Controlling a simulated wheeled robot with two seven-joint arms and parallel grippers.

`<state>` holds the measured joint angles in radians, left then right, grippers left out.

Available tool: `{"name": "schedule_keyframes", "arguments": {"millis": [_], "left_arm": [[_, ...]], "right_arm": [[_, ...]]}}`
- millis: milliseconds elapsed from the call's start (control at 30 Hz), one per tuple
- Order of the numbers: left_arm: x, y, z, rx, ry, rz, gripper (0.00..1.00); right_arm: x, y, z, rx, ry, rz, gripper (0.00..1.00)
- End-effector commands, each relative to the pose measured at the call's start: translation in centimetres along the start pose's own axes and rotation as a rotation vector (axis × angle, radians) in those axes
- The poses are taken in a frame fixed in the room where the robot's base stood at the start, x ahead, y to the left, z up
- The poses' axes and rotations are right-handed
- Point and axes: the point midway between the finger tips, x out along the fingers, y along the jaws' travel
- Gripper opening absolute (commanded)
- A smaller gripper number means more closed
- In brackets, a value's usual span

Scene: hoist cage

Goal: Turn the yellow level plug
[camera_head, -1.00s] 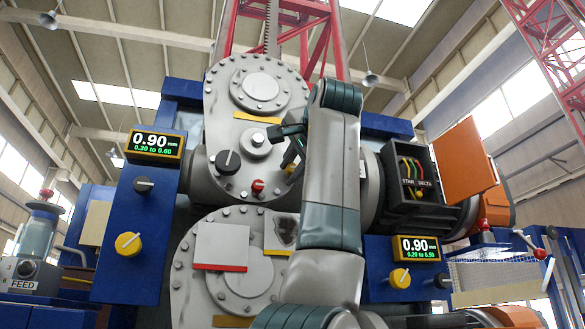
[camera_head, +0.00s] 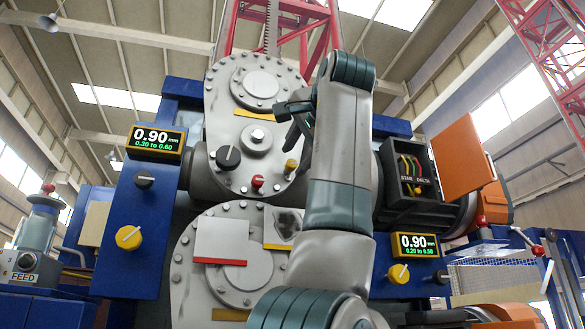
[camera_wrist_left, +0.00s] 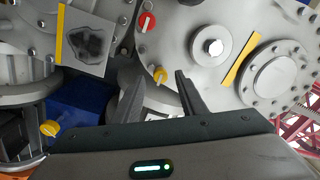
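The yellow level plug (camera_head: 291,166) is a small knob low on the right side of the upper grey gearbox housing (camera_head: 245,130). A red plug (camera_head: 258,182) sits to its left. In the left wrist view the yellow plug (camera_wrist_left: 160,75) shows in the gap between my left gripper's fingertips, and the red plug (camera_wrist_left: 147,22) is above it. My left gripper (camera_wrist_left: 158,84) is open and empty, its fingers pointing toward the plug. In the head view my left gripper (camera_head: 298,125) is partly hidden by its own arm, above the yellow plug and apart from it. My right gripper is not in view.
A black knob (camera_head: 228,157) and a silver boss (camera_head: 257,137) stick out of the housing. A star-delta box (camera_head: 408,170) with an open orange door (camera_head: 463,165) is at the right. Yellow knobs (camera_head: 129,238) and gauge displays (camera_head: 156,142) are on the blue panels.

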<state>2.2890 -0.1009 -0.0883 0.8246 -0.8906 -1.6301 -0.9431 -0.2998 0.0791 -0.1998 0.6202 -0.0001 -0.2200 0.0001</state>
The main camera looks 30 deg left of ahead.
Motion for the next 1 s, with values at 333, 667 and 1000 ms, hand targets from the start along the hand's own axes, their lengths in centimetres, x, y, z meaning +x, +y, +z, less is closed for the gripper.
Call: {"name": "schedule_keyframes", "arguments": {"millis": [333,667,1000], "left_arm": [[-7.4,0.2,0.2,0.000,0.001,-0.002,0.38],[-11.7,0.0,0.1,0.000,-0.001,-0.001,0.38],[-12.3,0.0,0.1,-0.001,-0.001,-0.001,0.38]], "right_arm": [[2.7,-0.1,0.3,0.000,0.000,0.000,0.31],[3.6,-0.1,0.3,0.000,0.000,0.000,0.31],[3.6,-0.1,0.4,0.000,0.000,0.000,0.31]]}}
